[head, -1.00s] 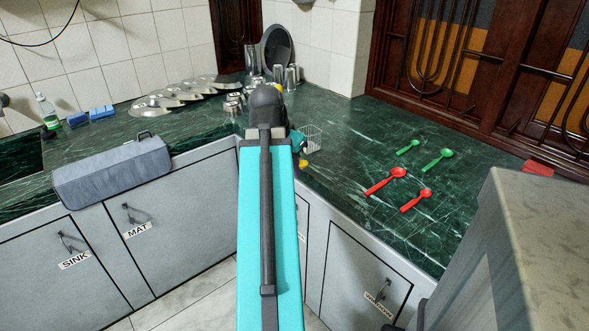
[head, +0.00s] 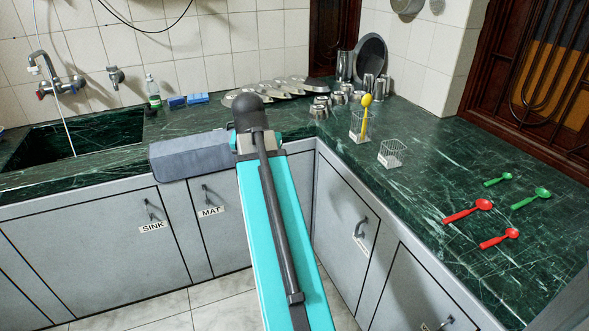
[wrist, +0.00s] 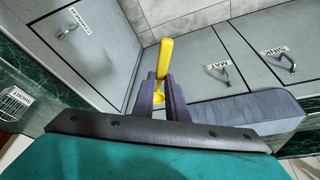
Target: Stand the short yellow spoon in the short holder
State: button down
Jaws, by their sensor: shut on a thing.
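My gripper (wrist: 161,80) is shut on a yellow spoon (wrist: 166,55) in the wrist view. The spoon's handle points up in that picture, and part of its bowl shows between the dark fingers. The short holder (head: 391,155) is a small empty wire basket on the green counter in the head view. A wire basket with a label, likely this holder (wrist: 14,104), shows at the left edge of the wrist view. In the head view my gripper and the held spoon are hidden behind my arm, left of the short holder.
A taller wire holder (head: 358,130) with another yellow spoon (head: 366,108) standing in it is behind the short one. Red spoons (head: 468,211) and green spoons (head: 530,198) lie to the right. Steel cups (head: 320,108) stand behind.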

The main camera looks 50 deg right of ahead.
jog(key=w+a+n+y, duration=0.1)
jog(key=w+a+n, duration=0.3)
jog(key=a, duration=0.9)
jog(key=w+a+n+t+y, duration=0.1)
jog(key=w+a+n, duration=0.3)
jog(key=w+a, duration=0.5)
jog(key=w+a+f+n+t+y, duration=0.1)
jog(key=w+a+n, duration=0.2)
jog(key=a, duration=1.4)
jog(key=w, duration=0.3)
jog(key=shift+w+n+y, duration=0.25)
jog(key=shift+n+y, duration=0.05)
jog(key=shift+n, duration=0.1)
jog(key=shift+s, duration=0.1)
